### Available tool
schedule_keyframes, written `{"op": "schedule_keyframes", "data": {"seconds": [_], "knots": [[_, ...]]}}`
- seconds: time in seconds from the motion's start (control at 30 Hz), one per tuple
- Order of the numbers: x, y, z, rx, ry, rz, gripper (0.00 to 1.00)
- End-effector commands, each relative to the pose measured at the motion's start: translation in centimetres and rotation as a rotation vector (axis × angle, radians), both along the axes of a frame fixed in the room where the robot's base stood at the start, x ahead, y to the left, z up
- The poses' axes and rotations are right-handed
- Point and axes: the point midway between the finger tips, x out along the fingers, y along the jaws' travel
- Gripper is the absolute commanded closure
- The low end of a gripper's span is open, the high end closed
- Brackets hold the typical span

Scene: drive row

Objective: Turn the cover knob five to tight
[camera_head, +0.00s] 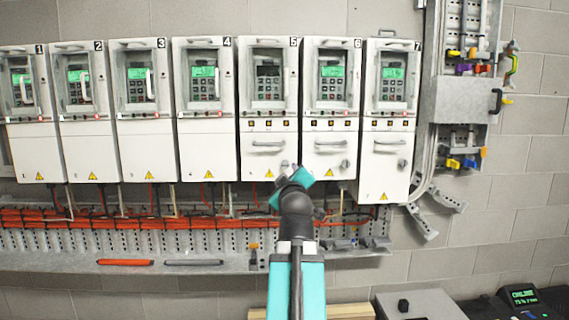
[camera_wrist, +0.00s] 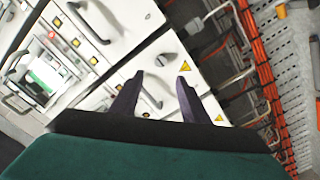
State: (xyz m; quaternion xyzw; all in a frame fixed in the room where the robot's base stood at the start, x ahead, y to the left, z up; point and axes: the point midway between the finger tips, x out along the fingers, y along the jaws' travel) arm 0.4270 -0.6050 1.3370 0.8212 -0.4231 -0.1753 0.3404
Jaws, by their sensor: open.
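In the wrist view the knob (camera_wrist: 165,59) appears just beyond and between the tips of my open gripper (camera_wrist: 160,79). I see nothing between the fingers. The knob's pointing direction is too small to tell.
Similar cabinets stand close on both sides; units six (camera_head: 331,125) and seven (camera_head: 389,135) also have knobs and handles. A perforated cable tray (camera_head: 130,240) with orange cables runs below. A grey box (camera_head: 418,304) stands low at right.

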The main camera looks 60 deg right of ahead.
Motion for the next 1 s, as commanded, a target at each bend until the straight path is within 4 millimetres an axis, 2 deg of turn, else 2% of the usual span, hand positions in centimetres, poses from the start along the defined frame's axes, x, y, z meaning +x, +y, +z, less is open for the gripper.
{"op": "schedule_keyframes", "data": {"seconds": [1.0], "knots": [[1.7, -2.3, 0.3, 0.002, 0.0, 0.001, 0.59]]}}
